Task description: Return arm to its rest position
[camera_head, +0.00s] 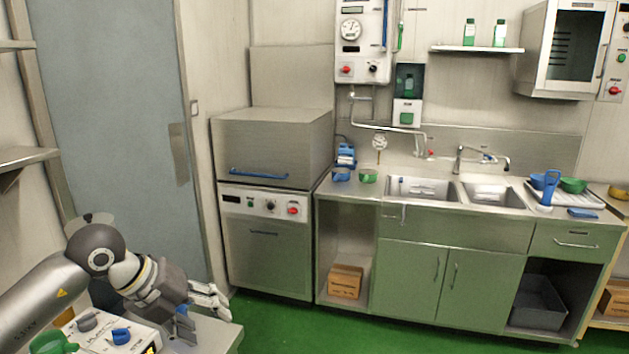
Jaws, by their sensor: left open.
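My left arm comes in from the lower left, and its gripper (222,300) points right over the corner of a steel worktop (212,337). The gripper is open, its fingers apart with nothing visible between them. The wrist hides part of the worktop. My right gripper does not show.
A control box with a blue knob (121,336) and a green item (54,342) lie close under my left arm. A steel dishwasher (266,240) and a green sink cabinet (440,275) stand along the back wall. Green floor (290,330) is clear between.

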